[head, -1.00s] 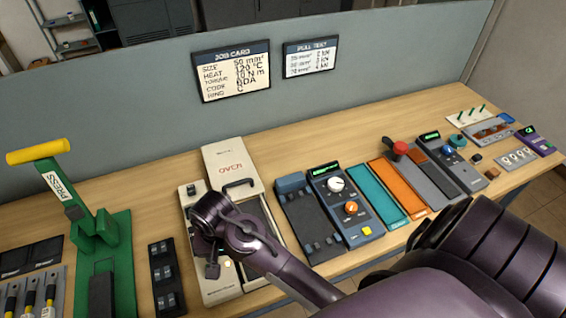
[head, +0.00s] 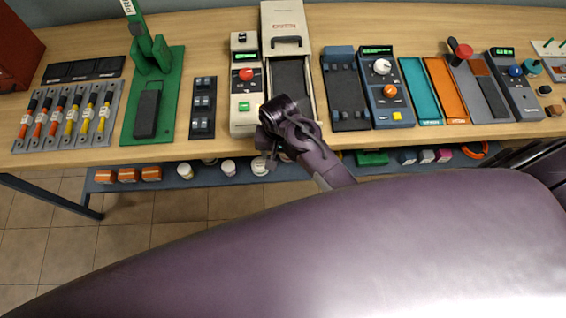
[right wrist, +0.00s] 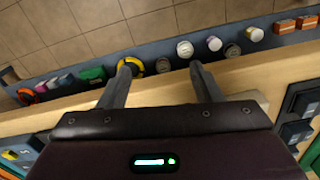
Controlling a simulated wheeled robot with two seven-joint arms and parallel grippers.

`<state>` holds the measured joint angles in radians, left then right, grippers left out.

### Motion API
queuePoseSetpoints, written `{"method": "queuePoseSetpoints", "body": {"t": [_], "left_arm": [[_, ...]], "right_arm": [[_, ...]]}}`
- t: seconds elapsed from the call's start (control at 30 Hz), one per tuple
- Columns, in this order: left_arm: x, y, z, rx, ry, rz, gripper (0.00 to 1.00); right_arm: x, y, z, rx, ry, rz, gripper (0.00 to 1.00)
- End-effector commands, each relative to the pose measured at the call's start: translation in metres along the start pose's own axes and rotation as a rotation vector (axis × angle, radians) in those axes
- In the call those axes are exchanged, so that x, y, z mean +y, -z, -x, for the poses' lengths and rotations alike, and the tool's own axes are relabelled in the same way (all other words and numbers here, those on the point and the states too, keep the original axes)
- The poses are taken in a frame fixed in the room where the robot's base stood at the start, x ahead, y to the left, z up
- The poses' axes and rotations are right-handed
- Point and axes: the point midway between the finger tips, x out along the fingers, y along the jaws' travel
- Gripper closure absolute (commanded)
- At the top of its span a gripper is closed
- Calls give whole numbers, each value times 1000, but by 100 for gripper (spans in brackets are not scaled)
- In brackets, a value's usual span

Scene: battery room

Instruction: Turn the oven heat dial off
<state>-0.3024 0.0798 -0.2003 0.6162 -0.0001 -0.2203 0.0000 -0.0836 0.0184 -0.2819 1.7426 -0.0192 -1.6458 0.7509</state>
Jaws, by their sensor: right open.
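The oven (head: 285,20) is a cream box on the bench in the head view, with its dark tray area below the handle. Its control panel on the left carries a green-lit display (head: 245,57), a red heat dial (head: 246,74) and a green button (head: 244,106). The dial is in plain view; its exact setting is too small to read. My right gripper (head: 266,148) is at the bench's front edge, below the panel and apart from the dial. In the right wrist view its two fingers (right wrist: 163,75) are spread with nothing between them. My left gripper is not in view.
A green press (head: 152,60) and a dark switch block (head: 203,108) stand left of the oven. A blue-grey unit with knobs (head: 385,90) stands right. A shelf (head: 190,182) under the bench holds jars and orange boxes. The floor in front is bare.

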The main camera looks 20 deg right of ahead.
Motion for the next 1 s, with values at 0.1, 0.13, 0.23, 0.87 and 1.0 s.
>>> {"method": "queuePoseSetpoints", "body": {"t": [0.1, 0.13, 0.23, 0.87, 1.0], "left_arm": [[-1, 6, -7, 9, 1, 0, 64], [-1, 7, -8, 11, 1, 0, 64], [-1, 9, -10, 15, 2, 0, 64], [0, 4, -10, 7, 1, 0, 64], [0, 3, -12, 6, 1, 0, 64]], "right_arm": [[2, -1, -20, 0, 0, 16, 41], [2, -1, -24, 0, 0, 20, 41], [3, -1, -32, 1, 2, 29, 41], [4, -2, -37, 2, 3, 36, 41], [4, -2, -43, 1, 3, 41, 41]]}}
